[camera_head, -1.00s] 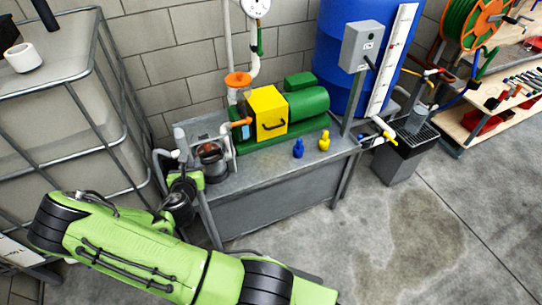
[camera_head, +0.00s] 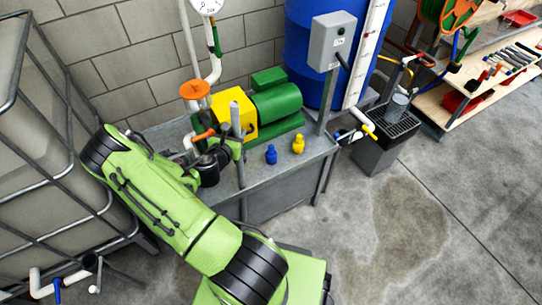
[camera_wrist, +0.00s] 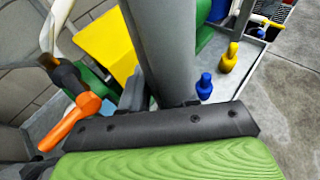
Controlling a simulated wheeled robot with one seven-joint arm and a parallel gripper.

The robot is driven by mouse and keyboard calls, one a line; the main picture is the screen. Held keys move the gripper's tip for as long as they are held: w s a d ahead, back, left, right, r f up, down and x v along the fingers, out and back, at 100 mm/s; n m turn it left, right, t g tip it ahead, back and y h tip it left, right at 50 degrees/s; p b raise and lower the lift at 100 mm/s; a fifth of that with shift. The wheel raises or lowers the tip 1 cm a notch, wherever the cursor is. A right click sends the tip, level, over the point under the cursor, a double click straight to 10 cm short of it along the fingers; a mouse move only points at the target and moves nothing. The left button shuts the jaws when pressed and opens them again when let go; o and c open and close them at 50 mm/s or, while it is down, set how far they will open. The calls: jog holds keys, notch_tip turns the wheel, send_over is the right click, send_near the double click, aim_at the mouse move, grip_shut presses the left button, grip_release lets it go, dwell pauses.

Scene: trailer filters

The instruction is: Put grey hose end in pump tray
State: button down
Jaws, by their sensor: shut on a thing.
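My gripper (camera_head: 232,148) is shut on a grey tube, the grey hose end (camera_head: 236,118), which stands nearly upright in it. In the wrist view the hose end (camera_wrist: 160,45) rises large behind the dark gripper bar. The pump tray (camera_head: 326,147) is a grey metal bench top with a raised rim, bearing a green and yellow pump (camera_head: 275,103). My gripper is over the tray's left part, in front of the yellow box. The hose end's lower tip is hidden, so I cannot tell whether it touches the tray.
Blue (camera_head: 271,154) and yellow (camera_head: 298,144) small fittings stand on the tray's front right. An orange-handled valve (camera_wrist: 75,120) is close left of the hose end. A caged tank (camera_head: 60,150) stands left. Open floor lies front right.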

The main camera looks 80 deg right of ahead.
notch_tip(320, 180, down, 10)
jog(key=b, duration=0.4)
jog(key=shift+b, duration=0.3)
jog(key=shift+r, duration=0.1)
jog(key=c, duration=0.8)
grip_release()
jog(key=shift+c, duration=0.2)
